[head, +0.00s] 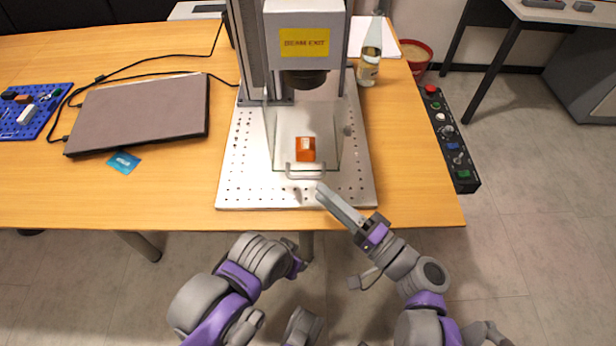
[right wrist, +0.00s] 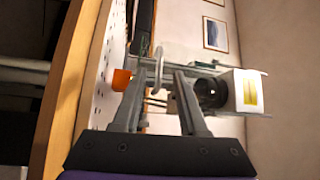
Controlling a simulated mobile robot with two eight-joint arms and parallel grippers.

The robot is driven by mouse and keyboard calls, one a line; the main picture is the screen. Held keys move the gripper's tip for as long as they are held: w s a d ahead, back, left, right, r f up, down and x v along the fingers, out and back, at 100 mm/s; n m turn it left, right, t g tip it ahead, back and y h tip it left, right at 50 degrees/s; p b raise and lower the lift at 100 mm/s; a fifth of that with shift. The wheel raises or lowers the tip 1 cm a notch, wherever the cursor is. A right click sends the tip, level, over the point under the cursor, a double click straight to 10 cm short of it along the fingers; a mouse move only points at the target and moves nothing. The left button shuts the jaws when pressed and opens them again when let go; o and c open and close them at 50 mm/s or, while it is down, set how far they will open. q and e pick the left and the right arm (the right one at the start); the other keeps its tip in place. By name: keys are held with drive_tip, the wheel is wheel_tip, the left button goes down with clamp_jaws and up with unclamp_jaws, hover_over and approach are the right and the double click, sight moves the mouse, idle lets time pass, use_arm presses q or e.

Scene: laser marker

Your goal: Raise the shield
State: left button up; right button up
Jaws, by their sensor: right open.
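The shield (head: 285,125) is a clear panel hanging in front of the laser marker (head: 305,35). It is down, with its lower edge near the perforated base plate (head: 240,180). Its pale bar handle (head: 305,171) runs along the bottom edge, and it also shows in the right wrist view (right wrist: 158,65). An orange block (head: 305,149) sits on the plate behind the clear panel. My right gripper (head: 322,189) is just in front of and below the handle. In the right wrist view its fingers (right wrist: 158,75) are open, with the handle ahead between the tips.
A closed laptop (head: 140,112), a blue card (head: 124,162) and a blue pegboard (head: 35,112) lie on the left of the table. A bottle (head: 369,65) stands right of the marker. A black control panel (head: 450,138) is along the table's right edge.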

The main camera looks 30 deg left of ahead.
sight(304, 178)
drive_tip(key=x, duration=0.6)
drive_tip(key=shift+w+a+b, duration=0.1)
drive_tip(key=shift+a+b, duration=0.15)
drive_tip(key=shift+b, duration=0.1)
clamp_jaws()
idle(1.1)
